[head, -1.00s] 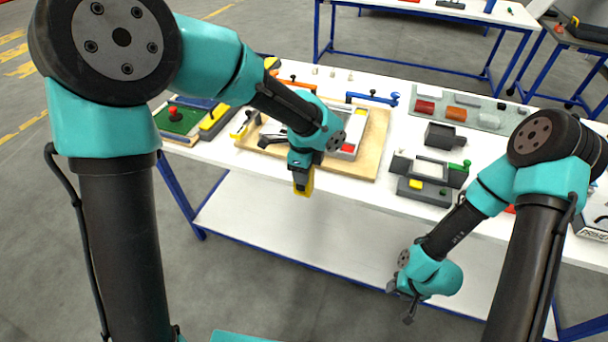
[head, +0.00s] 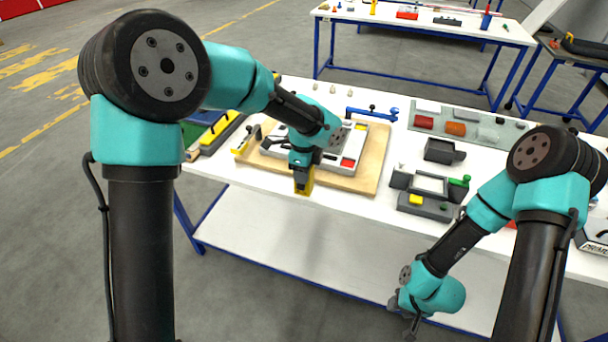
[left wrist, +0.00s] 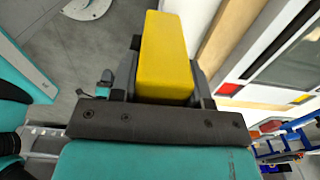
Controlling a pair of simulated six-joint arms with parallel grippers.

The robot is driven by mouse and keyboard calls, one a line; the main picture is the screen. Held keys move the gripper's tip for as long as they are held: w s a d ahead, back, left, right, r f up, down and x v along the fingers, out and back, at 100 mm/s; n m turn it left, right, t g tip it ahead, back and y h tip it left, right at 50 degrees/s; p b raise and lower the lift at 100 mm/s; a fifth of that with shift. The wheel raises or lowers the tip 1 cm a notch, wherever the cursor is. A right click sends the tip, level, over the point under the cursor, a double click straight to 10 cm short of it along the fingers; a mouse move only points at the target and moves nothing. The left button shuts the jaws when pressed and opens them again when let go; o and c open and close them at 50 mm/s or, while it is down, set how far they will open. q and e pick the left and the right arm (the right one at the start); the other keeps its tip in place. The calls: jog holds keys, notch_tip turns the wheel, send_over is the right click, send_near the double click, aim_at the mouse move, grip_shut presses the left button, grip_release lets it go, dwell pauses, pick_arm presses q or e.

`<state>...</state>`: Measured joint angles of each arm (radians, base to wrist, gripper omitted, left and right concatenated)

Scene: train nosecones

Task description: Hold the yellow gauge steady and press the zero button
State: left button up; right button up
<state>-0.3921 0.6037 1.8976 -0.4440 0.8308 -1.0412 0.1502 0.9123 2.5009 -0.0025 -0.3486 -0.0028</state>
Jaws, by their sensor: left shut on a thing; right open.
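The yellow gauge (head: 303,181) is a yellow block held in my left gripper (head: 301,174), at the front edge of the table. In the left wrist view the yellow gauge (left wrist: 165,58) stands between the two dark fingers of the left gripper (left wrist: 164,75), which are shut on it. No zero button can be made out on the faces that show. My right gripper (head: 409,322) hangs low in front of the table, open and empty, well away from the gauge.
A wooden board (head: 368,170) with a white and grey fixture lies behind the gauge. Floor space in front is clear.

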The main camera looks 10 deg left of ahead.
pick_arm(q)
jog(key=shift+w+a+f, duration=0.1)
jog(key=shift+w+a, duration=0.05)
jog(key=shift+w, duration=0.9)
jog(key=shift+w+a, duration=0.15)
jog(key=shift+w, duration=0.9)
jog(key=shift+f, duration=0.1)
jog(key=shift+f, duration=1.7)
jog(key=shift+f, duration=0.2)
pick_arm(e)
jog(key=shift+c, duration=0.4)
grip_shut()
